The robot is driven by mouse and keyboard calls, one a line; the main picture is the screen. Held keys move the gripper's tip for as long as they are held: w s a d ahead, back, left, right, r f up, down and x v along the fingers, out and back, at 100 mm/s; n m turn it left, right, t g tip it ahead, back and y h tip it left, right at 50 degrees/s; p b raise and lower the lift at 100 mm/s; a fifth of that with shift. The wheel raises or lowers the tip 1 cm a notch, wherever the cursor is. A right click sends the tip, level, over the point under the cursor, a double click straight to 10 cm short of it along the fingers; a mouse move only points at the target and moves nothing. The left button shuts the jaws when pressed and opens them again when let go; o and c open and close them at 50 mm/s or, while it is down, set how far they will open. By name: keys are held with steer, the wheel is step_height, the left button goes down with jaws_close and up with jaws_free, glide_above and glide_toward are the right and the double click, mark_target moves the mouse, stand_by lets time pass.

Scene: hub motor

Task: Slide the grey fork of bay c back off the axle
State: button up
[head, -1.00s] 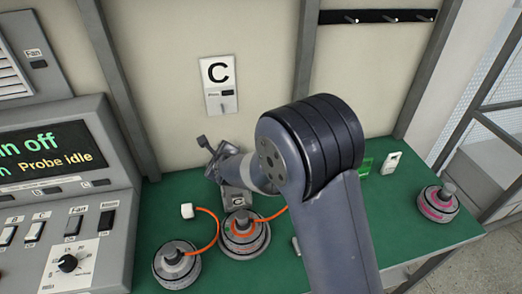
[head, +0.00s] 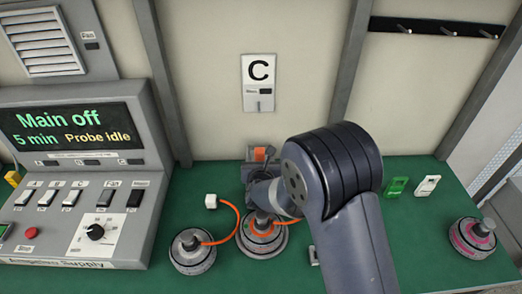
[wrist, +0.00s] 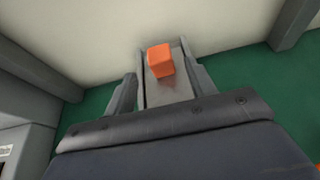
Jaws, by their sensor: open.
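Bay C is marked by the sign C (head: 259,82) on the wall. Below it, an orange block (head: 260,154) shows between grey parts, just beyond my wrist. In the wrist view, the orange block (wrist: 160,60) sits on a grey sloping piece (wrist: 168,90); I cannot tell whether this piece is the fork or its stand. My gripper (wrist: 165,78) is open, with one grey finger on each side of that piece. Contact cannot be told. The hub motor with an orange ring (head: 262,237) stands in front, its axle top partly behind my wrist. The fork's slot is hidden.
An orange cable (head: 234,222) runs from a white plug (head: 211,201) to a grey hub (head: 192,251) at left. The supply console (head: 70,190) reads Main off, Probe idle. A pink-ringed hub (head: 473,238) stands at right.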

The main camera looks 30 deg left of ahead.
mark_target(260, 154)
steer(key=shift+p+x, duration=1.05)
steer(key=shift+x, duration=2.35)
jaws_close()
